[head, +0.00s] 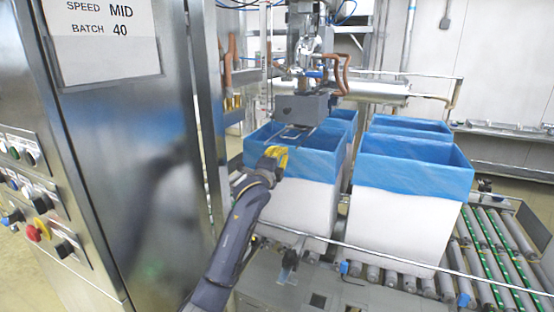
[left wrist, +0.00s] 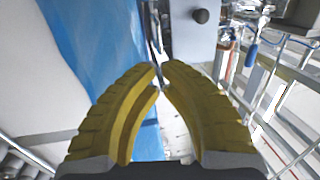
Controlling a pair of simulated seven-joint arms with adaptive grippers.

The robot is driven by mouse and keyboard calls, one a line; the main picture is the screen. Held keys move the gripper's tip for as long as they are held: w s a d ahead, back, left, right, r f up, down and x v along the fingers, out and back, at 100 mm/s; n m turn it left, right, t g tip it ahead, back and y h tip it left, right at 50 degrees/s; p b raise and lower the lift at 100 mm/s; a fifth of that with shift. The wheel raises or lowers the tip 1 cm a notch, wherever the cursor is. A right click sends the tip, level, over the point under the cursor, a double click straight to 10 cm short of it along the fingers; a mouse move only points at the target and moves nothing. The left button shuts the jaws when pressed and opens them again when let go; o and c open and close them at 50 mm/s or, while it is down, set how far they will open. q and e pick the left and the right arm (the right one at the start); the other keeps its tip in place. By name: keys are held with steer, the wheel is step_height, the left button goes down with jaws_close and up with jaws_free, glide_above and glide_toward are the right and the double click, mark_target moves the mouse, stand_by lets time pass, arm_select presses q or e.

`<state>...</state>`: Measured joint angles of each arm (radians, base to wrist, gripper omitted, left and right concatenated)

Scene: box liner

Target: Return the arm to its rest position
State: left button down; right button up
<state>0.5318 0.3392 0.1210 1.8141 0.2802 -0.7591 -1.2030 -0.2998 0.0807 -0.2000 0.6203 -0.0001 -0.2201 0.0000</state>
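My left gripper (head: 277,157) has yellow fingers and is at the left rim of the front left blue-lined box (head: 305,200). In the left wrist view, the yellow fingertips (left wrist: 162,68) come together with only a narrow gap, and no held object is clear between them. A thin metal piece shows just beyond the tips; I cannot tell whether they touch it. The blue liner (left wrist: 95,40) fills the area left of and behind the fingers. My left arm reaches up from the bottom of the head view. My right gripper is not in view.
A grey machine head (head: 303,107) hangs over the left box, close to the gripper. A second blue-lined box (head: 398,215) stands to the right on the roller conveyor (head: 500,240). A steel control cabinet (head: 130,170) stands at the left, near my arm.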

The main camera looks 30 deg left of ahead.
arm_select(q)
steer(key=s+d+f+n+g, duration=0.25)
steer(key=s+d+f, duration=0.25)
steer(key=s+f, duration=0.7)
steer(key=s+d+f+n+g, duration=0.1)
steer(key=s+d+f+g, duration=0.55)
steer(key=f, duration=0.95)
steer(key=s+d+f+n+g, duration=0.15)
steer(key=s+f, duration=0.25)
steer(key=s, duration=0.6)
steer(key=s+f+n+g+y, duration=0.15)
steer(key=s+f, duration=0.25)
steer(key=s, duration=0.6)
steer(key=s+d+f+n+h, duration=0.15)
steer(key=s+f, duration=0.25)
steer(key=s, duration=0.5)
steer(key=s+d+f+n+g+h, duration=0.1)
steer(key=d+f+g, duration=0.15)
steer(key=f, duration=1.25)
steer(key=s+d+f+g+h, duration=0.1)
steer(key=d+f, duration=0.2)
steer(key=f, duration=1.2)
steer(key=s+f+n+g+h, duration=0.1)
steer(key=s+f+n+g, duration=0.1)
steer(key=s+f, duration=1.9)
steer(key=shift+s+a+f+n+h, duration=0.2)
steer(key=shift+s+n+h, duration=0.25)
steer(key=shift+s, duration=0.3)
steer(key=shift+d+g, duration=0.1)
steer(key=shift+g, duration=0.15)
